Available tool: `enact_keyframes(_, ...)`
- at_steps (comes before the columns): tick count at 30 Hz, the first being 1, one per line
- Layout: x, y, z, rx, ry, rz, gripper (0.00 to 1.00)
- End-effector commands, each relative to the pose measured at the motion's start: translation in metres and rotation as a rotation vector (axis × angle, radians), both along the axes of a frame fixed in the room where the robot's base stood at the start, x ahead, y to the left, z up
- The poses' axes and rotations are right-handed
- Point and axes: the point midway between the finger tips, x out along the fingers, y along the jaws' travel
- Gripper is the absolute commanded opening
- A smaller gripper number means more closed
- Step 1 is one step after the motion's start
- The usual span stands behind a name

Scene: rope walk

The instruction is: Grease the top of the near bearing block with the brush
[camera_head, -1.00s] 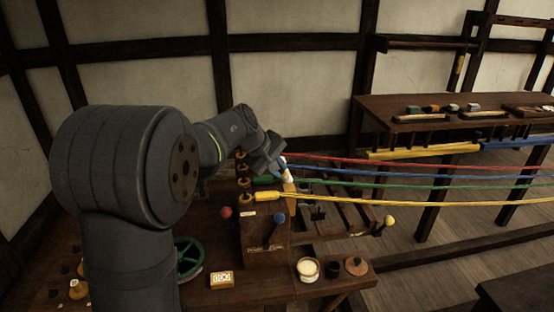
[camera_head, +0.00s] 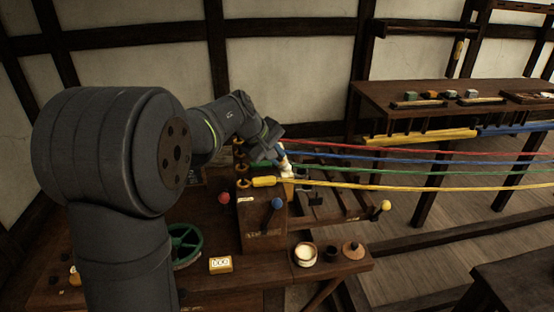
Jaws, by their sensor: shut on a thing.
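My gripper (camera_head: 279,153) is beyond the dark wooden headstock, low among the stretched ropes, and is small and partly hidden by its own wrist. It is shut on the brush (camera_head: 284,164), whose pale lower end points down. Just below the brush is a small pale block-like piece (camera_head: 287,173) at the headstock's right side, perhaps the near bearing block. I cannot tell whether the bristles touch it. An open pot of cream-coloured grease (camera_head: 305,254) stands at the front of the bench.
Red, blue, green and yellow ropes (camera_head: 420,187) run right from the headstock (camera_head: 262,225). A blue-knobbed lever (camera_head: 277,204), red knob (camera_head: 223,198), green handwheel (camera_head: 186,245), yellow counter box (camera_head: 220,264), dark cup (camera_head: 331,253) and round lid (camera_head: 354,250) stand around it.

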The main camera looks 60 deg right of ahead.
Motion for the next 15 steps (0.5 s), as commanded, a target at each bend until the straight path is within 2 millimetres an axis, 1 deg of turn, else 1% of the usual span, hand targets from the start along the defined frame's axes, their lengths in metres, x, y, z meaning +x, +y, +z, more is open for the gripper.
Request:
enact_keyframes(7,0.016,-0.017,-0.002,0.000,0.000,0.000,0.00)
enact_keyframes(8,0.014,-0.018,-0.001,0.000,-0.001,-0.002,0.00)
enact_keyframes(9,0.011,-0.013,-0.001,0.000,-0.001,-0.001,0.00)
enact_keyframes(15,-0.002,0.000,0.000,0.000,-0.001,-0.001,0.00)
